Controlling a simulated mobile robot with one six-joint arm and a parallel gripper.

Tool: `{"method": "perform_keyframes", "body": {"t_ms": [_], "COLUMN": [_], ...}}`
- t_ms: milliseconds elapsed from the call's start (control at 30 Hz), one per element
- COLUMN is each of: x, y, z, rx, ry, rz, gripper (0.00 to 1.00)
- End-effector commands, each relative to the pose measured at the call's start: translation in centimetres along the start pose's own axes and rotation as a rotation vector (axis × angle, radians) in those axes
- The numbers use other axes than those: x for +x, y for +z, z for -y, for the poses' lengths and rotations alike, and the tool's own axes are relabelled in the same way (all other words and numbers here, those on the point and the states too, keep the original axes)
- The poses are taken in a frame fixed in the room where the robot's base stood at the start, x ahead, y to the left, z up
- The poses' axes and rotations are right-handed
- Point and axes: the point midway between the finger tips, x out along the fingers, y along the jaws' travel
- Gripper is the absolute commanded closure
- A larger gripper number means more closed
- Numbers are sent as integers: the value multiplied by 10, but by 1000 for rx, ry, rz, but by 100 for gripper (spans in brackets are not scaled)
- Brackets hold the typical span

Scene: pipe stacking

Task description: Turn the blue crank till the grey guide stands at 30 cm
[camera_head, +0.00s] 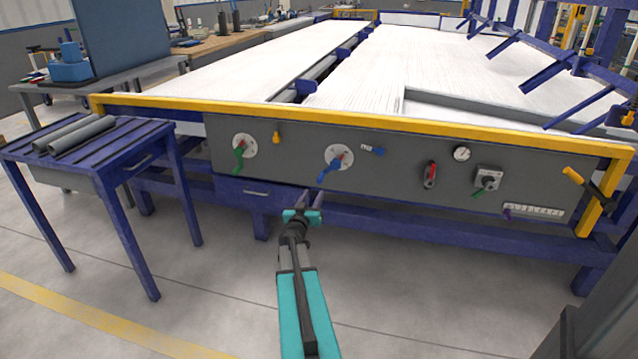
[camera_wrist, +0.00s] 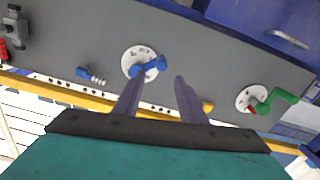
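The blue crank (camera_head: 327,172) sits on a round white dial (camera_head: 343,153) on the grey front panel, with a red mark near its hub. In the wrist view the blue crank (camera_wrist: 150,68) lies across its dial, just beyond my fingertips. My gripper (camera_head: 309,196) is in front of and below the crank. In the wrist view my gripper (camera_wrist: 158,80) is open, its two fingers apart with nothing between them. The grey guide (camera_head: 520,111) appears to be the long bar on the white table top.
A green crank (camera_head: 239,160) is left of the blue one. A yellow rail (camera_head: 360,119) runs above the panel. A blue side table (camera_head: 100,150) holds grey pipes.

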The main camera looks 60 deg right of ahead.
Motion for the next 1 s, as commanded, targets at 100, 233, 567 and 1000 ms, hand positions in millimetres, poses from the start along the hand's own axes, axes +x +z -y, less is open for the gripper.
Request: {"method": "perform_keyframes", "body": {"t_ms": [100,233,567,1000], "x": [14,27,60,103], "y": [2,2,2,2], "z": [0,0,0,1], "rx": [0,0,1,0], "ry": [2,1,1,0], "rz": [0,0,0,0], "gripper": [63,63,63,63]}}
